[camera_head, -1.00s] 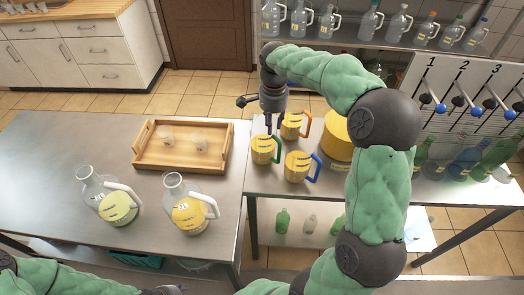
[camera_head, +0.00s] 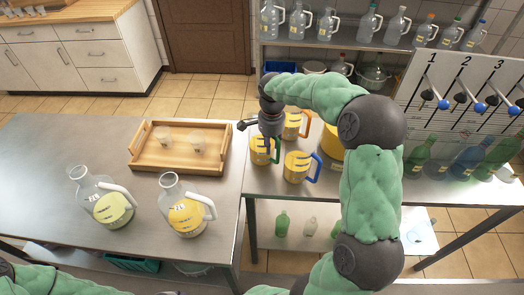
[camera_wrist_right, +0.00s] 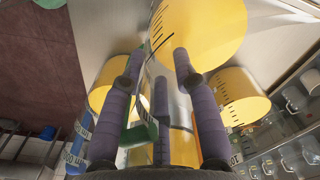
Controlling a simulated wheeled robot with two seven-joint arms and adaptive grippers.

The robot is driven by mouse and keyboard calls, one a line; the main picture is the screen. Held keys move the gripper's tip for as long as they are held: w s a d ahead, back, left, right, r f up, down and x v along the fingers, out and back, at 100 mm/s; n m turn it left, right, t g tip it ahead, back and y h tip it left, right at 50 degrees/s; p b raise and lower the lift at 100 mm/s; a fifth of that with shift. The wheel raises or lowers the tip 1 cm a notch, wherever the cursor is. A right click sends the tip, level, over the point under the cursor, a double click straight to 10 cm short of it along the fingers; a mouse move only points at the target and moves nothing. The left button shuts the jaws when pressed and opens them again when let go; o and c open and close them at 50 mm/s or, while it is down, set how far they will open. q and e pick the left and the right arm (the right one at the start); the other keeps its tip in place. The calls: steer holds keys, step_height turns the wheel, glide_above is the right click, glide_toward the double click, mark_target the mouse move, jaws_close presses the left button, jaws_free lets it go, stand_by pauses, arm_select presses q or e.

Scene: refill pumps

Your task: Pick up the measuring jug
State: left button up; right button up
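Three jugs with yellow contents stand on the right metal table: a green-handled jug (camera_head: 259,156), an orange-handled jug (camera_head: 291,130) and a blue-handled jug (camera_head: 295,169). My right gripper (camera_head: 268,157) points down at the green-handled jug and partly covers it. In the right wrist view, the open fingers of my right gripper (camera_wrist_right: 157,75) stand apart with a green handle (camera_wrist_right: 140,135) low between them. I cannot tell whether the fingers touch the handle. My left gripper is out of view.
A wooden tray (camera_head: 140,160) with small cups sits on the left table (camera_head: 45,150). Two glass flagons, a greenish one (camera_head: 112,209) and a yellow one (camera_head: 187,217), stand in front of it. Green bottles (camera_head: 417,158) and a numbered tap panel (camera_head: 440,75) are at the right.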

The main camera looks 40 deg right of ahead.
jaws_close()
steer(key=shift+r, duration=0.15)
